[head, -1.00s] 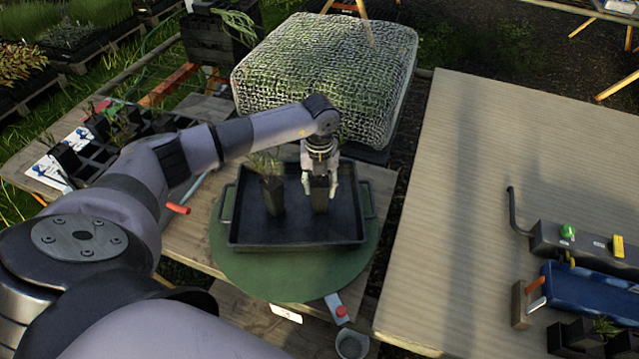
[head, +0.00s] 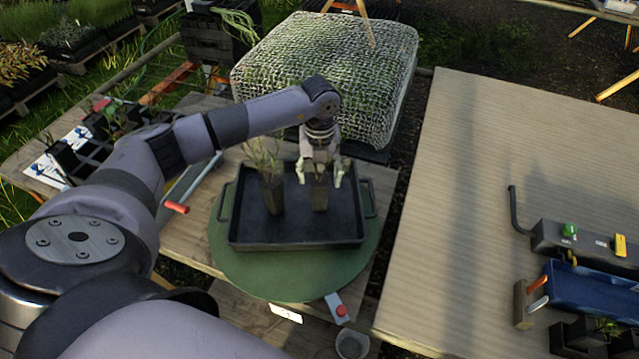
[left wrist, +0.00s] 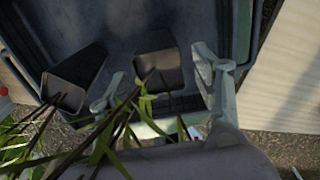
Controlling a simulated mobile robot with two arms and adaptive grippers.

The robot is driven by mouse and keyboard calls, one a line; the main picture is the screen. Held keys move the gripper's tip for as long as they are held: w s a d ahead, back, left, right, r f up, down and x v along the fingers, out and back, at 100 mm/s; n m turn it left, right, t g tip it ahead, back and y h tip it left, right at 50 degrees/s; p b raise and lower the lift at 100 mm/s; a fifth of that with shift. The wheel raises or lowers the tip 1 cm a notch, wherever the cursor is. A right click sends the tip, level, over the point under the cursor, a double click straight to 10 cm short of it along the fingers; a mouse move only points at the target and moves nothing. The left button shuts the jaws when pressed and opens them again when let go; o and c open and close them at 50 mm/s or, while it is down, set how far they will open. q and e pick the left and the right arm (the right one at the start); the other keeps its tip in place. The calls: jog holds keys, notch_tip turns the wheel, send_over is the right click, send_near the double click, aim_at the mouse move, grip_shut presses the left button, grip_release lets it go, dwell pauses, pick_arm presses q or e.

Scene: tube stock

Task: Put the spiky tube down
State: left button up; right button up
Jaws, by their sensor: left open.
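The spiky tube appears to be the dark tapered pot with thin leaves (head: 320,196), standing in the black tray (head: 290,241) toward its right side. A second dark tube with spiky leaves (head: 271,195) stands to its left in the same tray. My left gripper (head: 320,180) is open above and around the top of the right tube, with its fingers apart. In the left wrist view the fingers (left wrist: 160,95) are spread, with the right tube (left wrist: 160,62) between and beyond them and the other tube (left wrist: 75,78) to the left. Contact cannot be told. My right gripper is out of view.
The tray sits on a round green turntable (head: 290,283) on a wooden bench. A mesh-covered block (head: 325,75) stands behind. A red-handled bar (head: 176,207) is left of the tray. A wide, mostly clear table (head: 500,150) lies to the right.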

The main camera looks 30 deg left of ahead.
pick_arm(q)
notch_tip(320, 180, up, 9)
jog(key=b, duration=0.1)
jog(key=shift+f+b, duration=0.15)
jog(key=shift+b, duration=0.25)
